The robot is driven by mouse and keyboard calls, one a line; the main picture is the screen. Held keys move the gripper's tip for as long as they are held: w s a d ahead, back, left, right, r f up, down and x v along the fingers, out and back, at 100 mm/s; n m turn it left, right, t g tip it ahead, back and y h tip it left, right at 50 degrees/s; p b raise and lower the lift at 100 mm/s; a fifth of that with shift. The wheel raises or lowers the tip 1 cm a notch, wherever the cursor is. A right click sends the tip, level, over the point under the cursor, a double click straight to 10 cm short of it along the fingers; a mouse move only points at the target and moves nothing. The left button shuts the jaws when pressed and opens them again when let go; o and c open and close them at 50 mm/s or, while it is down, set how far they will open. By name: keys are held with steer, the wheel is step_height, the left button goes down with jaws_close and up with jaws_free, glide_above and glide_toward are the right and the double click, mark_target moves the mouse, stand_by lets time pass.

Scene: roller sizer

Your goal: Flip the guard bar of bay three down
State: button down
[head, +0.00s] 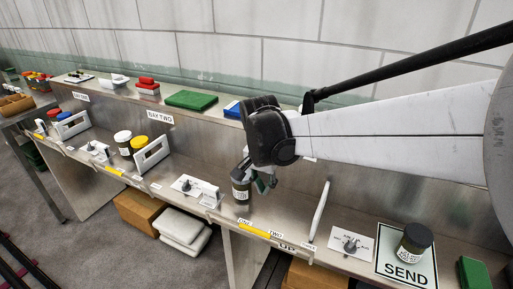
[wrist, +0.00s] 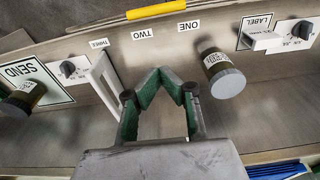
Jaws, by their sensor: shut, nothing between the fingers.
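The white guard bar (head: 319,211) of bay three stands up from the steel shelf near the label THREE. In the wrist view it is a narrow white frame (wrist: 103,84) left of my gripper. My gripper (wrist: 160,74) is shut and empty, with its green-padded fingers angled inward. In the head view my gripper (head: 262,184) is over the shelf, left of the guard bar and close to a dark jar. It appears apart from the bar. My wrist hides part of the bay's back wall.
The dark jar (head: 241,191) stands beside my gripper; it also shows in the wrist view (wrist: 223,75). A knob plate (head: 350,245) and another jar (head: 412,243) on the SEND mat (head: 403,270) are at right. A yellow strip (head: 254,231) marks the front edge.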

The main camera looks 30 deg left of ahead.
steer(key=shift+s+a, duration=0.25)
steer(key=shift+s, duration=0.3)
steer(key=f, duration=0.3)
steer(key=w+f, duration=0.1)
steer(key=f, duration=0.6)
steer(key=shift+w+f, duration=0.1)
steer(key=shift+w, duration=0.2)
steer(key=shift+s+d+f, duration=0.1)
steer(key=shift+s+f, duration=0.05)
steer(key=shift+s, duration=0.45)
steer(key=shift+s+d+f, duration=0.1)
steer(key=shift+s, duration=0.5)
steer(key=shift+s+f, duration=0.3)
steer(key=shift+s, duration=0.3)
steer(key=shift+d, duration=0.15)
